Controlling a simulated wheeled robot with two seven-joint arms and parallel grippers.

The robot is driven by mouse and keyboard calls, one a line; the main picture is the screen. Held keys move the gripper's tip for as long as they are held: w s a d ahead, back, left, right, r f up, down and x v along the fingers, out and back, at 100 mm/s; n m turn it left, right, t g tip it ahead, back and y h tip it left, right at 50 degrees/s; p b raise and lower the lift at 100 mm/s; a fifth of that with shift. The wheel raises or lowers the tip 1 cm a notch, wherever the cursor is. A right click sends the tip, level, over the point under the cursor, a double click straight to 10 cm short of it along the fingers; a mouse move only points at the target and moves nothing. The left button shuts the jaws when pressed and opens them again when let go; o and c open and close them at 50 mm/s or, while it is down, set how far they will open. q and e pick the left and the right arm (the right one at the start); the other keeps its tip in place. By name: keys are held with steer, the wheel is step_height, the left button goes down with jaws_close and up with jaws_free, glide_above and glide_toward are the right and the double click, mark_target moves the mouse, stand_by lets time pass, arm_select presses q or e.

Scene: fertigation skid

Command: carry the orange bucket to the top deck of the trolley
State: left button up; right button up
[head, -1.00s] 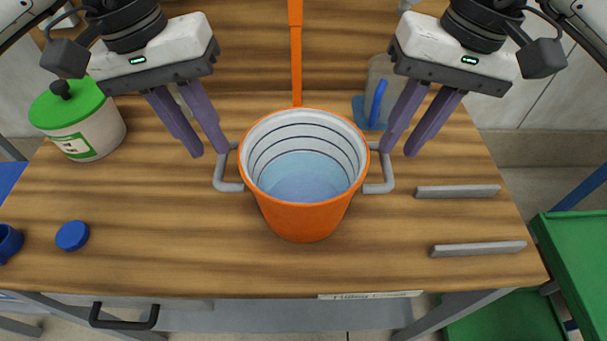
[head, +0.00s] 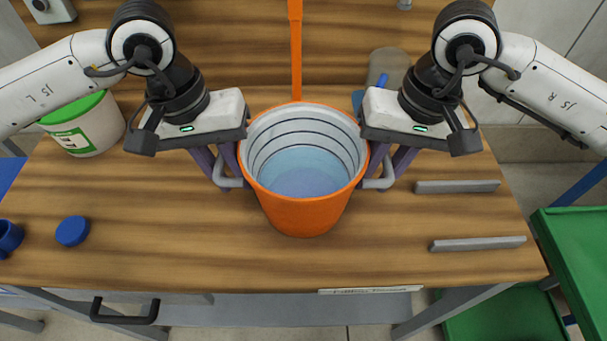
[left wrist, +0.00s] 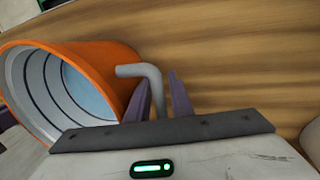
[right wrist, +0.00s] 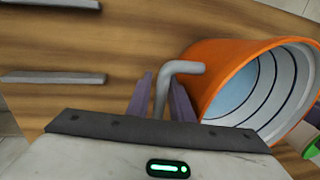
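The orange bucket (head: 305,214) stands upright on the wooden bench (head: 190,255), with bluish liquid inside and a grey handle on each side. My left gripper (head: 228,180) is at the left handle (left wrist: 152,85); in the left wrist view its two fingers stand either side of the handle with a visible gap. My right gripper (head: 388,180) is at the right handle (right wrist: 164,88); in the right wrist view its fingers also straddle the handle, apart. A green-decked trolley stands at the right, its top deck (head: 580,245) beside the bench and a lower deck (head: 505,322) below.
A white tub with a green lid (head: 85,130) stands back left. A blue cap (head: 72,231) and a blue cup (head: 8,238) lie at left. Two grey bars (head: 457,187) lie right of the bucket. A grey jug (head: 388,66) is behind. The bench front is clear.

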arm_select(q)
jaws_close()
arm_select(e)
jaws_close()
arm_select(q)
steer(key=shift+w+r, duration=0.1)
arm_select(e)
steer(key=shift+w+r, duration=0.1)
stand_by(1.0)
